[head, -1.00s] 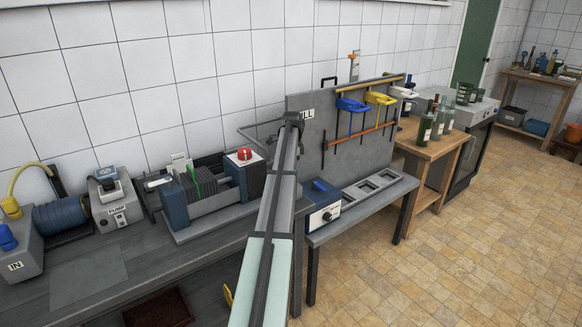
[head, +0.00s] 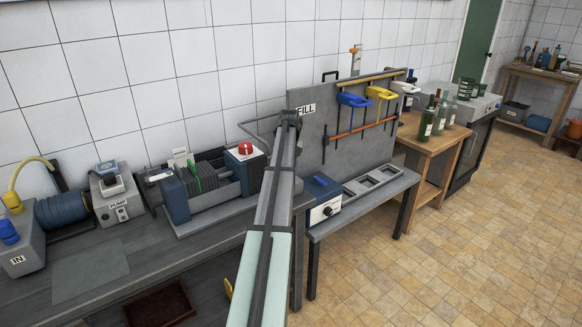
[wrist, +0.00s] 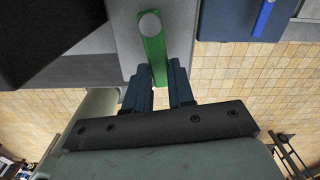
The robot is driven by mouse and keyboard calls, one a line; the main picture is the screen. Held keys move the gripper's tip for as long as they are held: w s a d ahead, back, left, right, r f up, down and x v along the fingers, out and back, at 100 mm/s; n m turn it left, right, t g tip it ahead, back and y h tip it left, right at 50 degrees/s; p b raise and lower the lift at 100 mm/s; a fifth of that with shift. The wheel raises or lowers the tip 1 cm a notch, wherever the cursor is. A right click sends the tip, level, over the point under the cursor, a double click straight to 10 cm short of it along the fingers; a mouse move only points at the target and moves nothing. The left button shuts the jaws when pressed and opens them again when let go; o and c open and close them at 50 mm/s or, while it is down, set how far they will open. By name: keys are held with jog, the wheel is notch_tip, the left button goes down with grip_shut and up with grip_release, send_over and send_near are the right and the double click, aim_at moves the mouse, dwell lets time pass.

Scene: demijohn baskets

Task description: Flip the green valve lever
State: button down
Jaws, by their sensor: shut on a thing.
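The green valve lever (wrist: 154,50) shows in the wrist view. It is a flat green bar running from a round pale pivot down to its free end. My gripper (wrist: 160,80) has its two dark fingers on either side of the free end and is shut on it. In the head view my own arm stretches across the middle, and I cannot make out the lever or the fingers there.
A box with a blue handle (head: 319,183) stands just right of my arm; its blue handle also shows in the wrist view (wrist: 263,18). A filter press (head: 205,187) is to the left. Behind is a grey panel marked FILL (head: 306,109). Bottles (head: 428,121) stand further right.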

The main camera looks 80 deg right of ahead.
jog(key=shift+w+a+m, duration=0.3)
jog(key=shift+m, duration=0.6)
jog(key=c, duration=1)
grip_release()
jog(key=shift+o, duration=0.2)
notch_tip(320, 180, up, 14)
jog(key=shift+f, duration=0.15)
